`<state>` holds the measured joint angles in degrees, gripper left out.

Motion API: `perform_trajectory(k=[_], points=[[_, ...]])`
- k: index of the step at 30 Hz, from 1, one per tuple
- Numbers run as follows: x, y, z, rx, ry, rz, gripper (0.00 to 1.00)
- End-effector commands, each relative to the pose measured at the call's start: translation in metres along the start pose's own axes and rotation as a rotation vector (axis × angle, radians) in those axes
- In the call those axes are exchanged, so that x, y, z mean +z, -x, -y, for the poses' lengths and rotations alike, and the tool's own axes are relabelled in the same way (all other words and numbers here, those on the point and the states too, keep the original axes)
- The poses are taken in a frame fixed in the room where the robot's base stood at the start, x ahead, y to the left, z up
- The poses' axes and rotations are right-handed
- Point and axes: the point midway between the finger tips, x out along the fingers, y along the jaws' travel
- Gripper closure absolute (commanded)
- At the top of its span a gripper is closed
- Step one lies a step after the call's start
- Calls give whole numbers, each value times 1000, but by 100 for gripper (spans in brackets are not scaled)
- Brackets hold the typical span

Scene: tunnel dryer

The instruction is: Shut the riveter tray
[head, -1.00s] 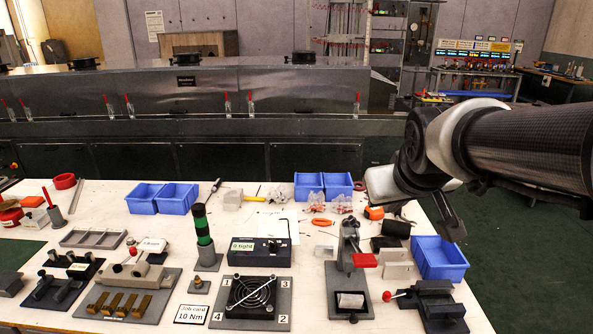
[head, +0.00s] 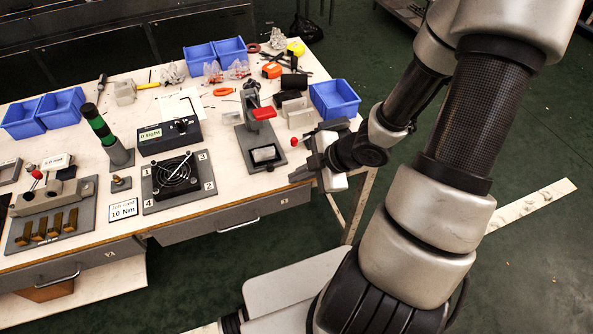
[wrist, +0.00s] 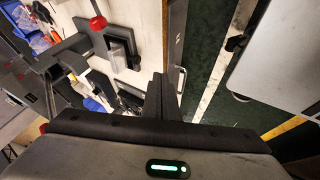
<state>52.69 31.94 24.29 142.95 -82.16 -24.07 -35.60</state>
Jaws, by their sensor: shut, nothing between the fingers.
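The riveter looks to be the hand press (head: 260,128) with a red handle, near the right end of the workbench. The silver piece at its front foot (head: 264,154) looks like its tray; how far it stands out I cannot tell. The wrist view shows a dark press-like fixture (wrist: 72,48) with a silver part (wrist: 118,52) towards the bench front. My gripper (head: 301,174) is shut and empty, right of the press near the bench's front right corner. In the wrist view my fingers (wrist: 164,95) sit together beside the bench edge. My gripper partly hides a dark fixture with a red ball.
The fan plate (head: 172,184) lies left of the press, and a black box (head: 170,135) stands behind it. A blue bin (head: 335,98) stands at the right end. Bench drawers have handles (head: 238,225) below the top.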

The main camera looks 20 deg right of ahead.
Motion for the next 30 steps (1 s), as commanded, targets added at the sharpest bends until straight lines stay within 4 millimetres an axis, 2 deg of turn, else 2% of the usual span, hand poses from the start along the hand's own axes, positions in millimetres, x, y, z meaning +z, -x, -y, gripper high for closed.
perform_trajectory(k=[1, 10, 12, 18, 30], points=[[3, -18, 3, -1, 1, -3, 100], [3, -81, 3, -2, 1, 0, 100], [0, -78, -13, 2, 0, 0, 100], [0, -88, -32, 0, -3, 2, 100], [0, -90, -36, 0, -2, 3, 100]])
